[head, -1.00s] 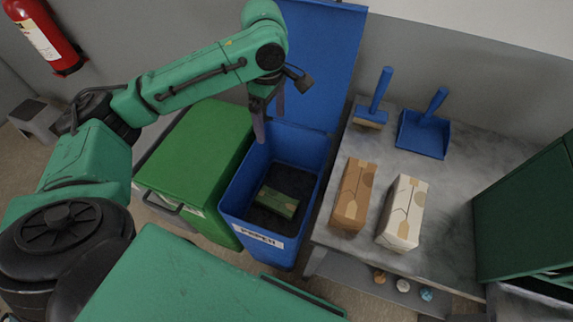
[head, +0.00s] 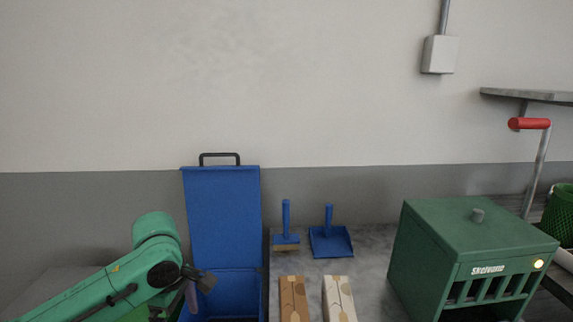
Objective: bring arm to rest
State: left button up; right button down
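My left arm (head: 135,275) comes in from the lower left, green with dark joints. My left gripper (head: 176,304) hangs at its end, in front of the left side of the blue bin (head: 222,218), whose lid stands raised against the wall. Its fingers look spread, with nothing seen between them; their tips are near the lower picture edge. The inside of the bin is mostly out of view. My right gripper is not in view.
A grey table (head: 375,270) stands right of the bin. A wall shelf (head: 530,96) is at right.

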pick_arm(q)
jog(key=s+d+f+m+t+h, duration=0.3)
jog(key=d+f+m, duration=0.7)
jog(key=m, duration=0.3)
jog(key=s+a+f+m+y, duration=0.3)
jog(key=s+a+f+m, duration=0.25)
jog(key=s+a, duration=0.5)
notch_tip(320, 180, down, 25)
jog(key=s+a+g, duration=0.1)
jog(key=s+a, duration=0.1)
jog(key=s+a+f+g, duration=0.1)
jog(key=s+a+f, duration=0.1)
jog(key=s+f, duration=1.1)
jog(key=s, duration=0.3)
jog(key=shift+s+a+f, duration=0.15)
jog(key=shift+s+a, duration=0.15)
jog(key=shift+a, duration=0.05)
jog(key=shift+m, duration=0.25)
